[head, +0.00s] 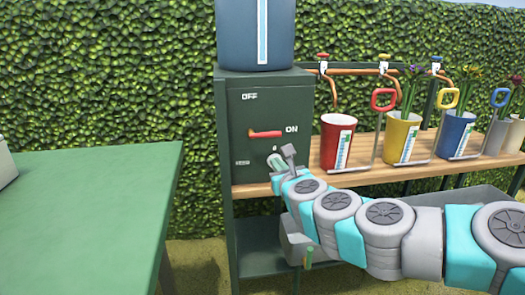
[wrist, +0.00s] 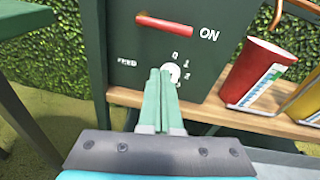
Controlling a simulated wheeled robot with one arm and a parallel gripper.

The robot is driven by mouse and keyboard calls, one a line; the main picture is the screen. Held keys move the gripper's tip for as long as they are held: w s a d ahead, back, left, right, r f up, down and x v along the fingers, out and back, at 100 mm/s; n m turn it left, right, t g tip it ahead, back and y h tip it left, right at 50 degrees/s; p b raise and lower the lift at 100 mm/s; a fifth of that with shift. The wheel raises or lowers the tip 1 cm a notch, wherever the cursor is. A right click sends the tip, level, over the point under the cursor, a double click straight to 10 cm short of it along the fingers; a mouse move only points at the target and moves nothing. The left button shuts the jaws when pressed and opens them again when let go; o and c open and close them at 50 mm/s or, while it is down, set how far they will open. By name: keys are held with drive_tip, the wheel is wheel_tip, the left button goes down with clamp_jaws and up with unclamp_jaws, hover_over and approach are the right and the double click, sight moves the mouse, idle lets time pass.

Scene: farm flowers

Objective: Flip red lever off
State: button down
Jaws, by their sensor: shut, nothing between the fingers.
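The red lever (head: 265,134) is on the front of a dark green box (head: 240,110). It lies roughly horizontal and points right toward the word ON; the word OFF is above it. The lever also shows at the top of the wrist view (wrist: 165,23). My gripper (head: 275,160) is shut and empty, below the lever and in front of the box. In the wrist view its closed green fingers (wrist: 161,75) point at the panel near a round white knob (wrist: 172,72). The fingers are apart from the lever; whether they touch the knob I cannot tell.
Red (head: 337,142), yellow (head: 401,138) and blue (head: 456,135) cups stand on a wooden shelf (head: 370,155) right of the box, with taps above. A blue tank (head: 235,35) sits on top. A green table (head: 90,200) is at left, with a gap before the box.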

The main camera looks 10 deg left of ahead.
sight(265, 134)
drive_tip(key=shift+d+f+m+h, duration=0.4)
drive_tip(key=shift+f+m, duration=0.05)
drive_tip(key=shift+m, duration=0.65)
drive_tip(key=shift+w, duration=0.1)
drive_tip(key=p+x, duration=0.1)
drive_tip(key=x, duration=0.9)
drive_tip(key=shift+r, duration=0.1)
drive_tip(key=shift+s+d+r+p, duration=0.1)
drive_tip(key=shift+r+p, duration=0.1)
drive_tip(key=shift+r, duration=0.4)
drive_tip(key=shift+s+r+p, duration=0.15)
drive_tip(key=shift+r+p, duration=0.05)
drive_tip(key=shift+r, duration=0.45)
drive_tip(key=shift+s+r, duration=0.2)
drive_tip(key=shift+r, duration=0.45)
